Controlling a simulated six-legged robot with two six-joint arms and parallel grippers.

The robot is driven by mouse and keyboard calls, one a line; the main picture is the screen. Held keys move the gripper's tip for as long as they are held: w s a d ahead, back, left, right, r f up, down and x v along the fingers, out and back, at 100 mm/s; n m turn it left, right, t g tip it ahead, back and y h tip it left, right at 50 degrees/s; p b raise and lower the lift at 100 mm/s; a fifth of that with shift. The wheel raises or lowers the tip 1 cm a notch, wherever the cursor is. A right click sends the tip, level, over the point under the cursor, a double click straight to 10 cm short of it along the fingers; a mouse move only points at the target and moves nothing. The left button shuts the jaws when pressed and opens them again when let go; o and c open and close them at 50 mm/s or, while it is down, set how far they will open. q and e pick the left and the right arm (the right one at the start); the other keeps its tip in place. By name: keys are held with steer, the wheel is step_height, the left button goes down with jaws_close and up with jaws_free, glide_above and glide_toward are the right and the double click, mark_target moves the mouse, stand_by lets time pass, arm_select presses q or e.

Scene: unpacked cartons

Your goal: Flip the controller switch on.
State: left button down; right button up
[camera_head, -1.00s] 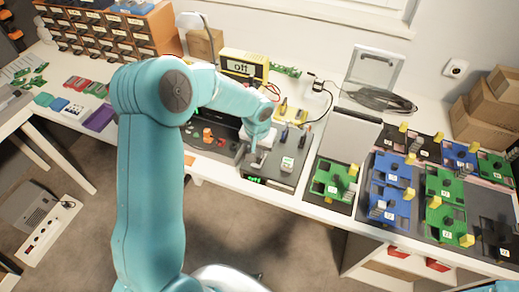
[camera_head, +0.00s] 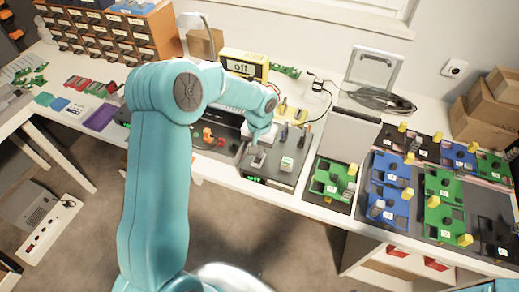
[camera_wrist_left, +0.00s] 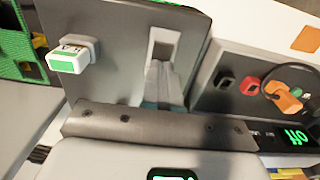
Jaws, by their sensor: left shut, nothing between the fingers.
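The controller (camera_head: 285,165) is a dark grey box near the front edge of the white table, with a green-lit display (camera_head: 254,179) on its front. In the left wrist view, its grey top (camera_wrist_left: 115,75) has a light-framed rectangular slot (camera_wrist_left: 164,42). My left gripper (camera_head: 256,148) is over the controller's left part. In the wrist view its fingers (camera_wrist_left: 161,78) are shut and empty, pointing at the slot. Whether they touch the switch cannot be told. My right gripper is out of view.
A white, green-labelled block (camera_head: 287,163) stands on the controller close to the gripper; it also shows in the wrist view (camera_wrist_left: 75,55). A dark panel with red and orange parts (camera_head: 210,138) is to the left. Green and blue boards (camera_head: 445,185) fill the right side.

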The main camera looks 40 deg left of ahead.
arm_select(q)
steer(key=shift+s+d+f, duration=0.2)
steer(key=shift+s+f, duration=0.4)
steer(key=r+p, duration=0.1)
steer(key=r, duration=0.1)
steer(key=r+p, duration=0.1)
steer(key=r, duration=0.1)
steer(key=w+r+p, duration=0.1)
steer(key=shift+a+r, duration=0.25)
steer(key=shift+r, duration=0.15)
step_height(320, 180, up, 10)
steer(key=b, duration=0.1)
steer(key=shift+f+b, duration=0.25)
steer(key=shift+b, duration=0.05)
steer(key=shift+s, duration=0.15)
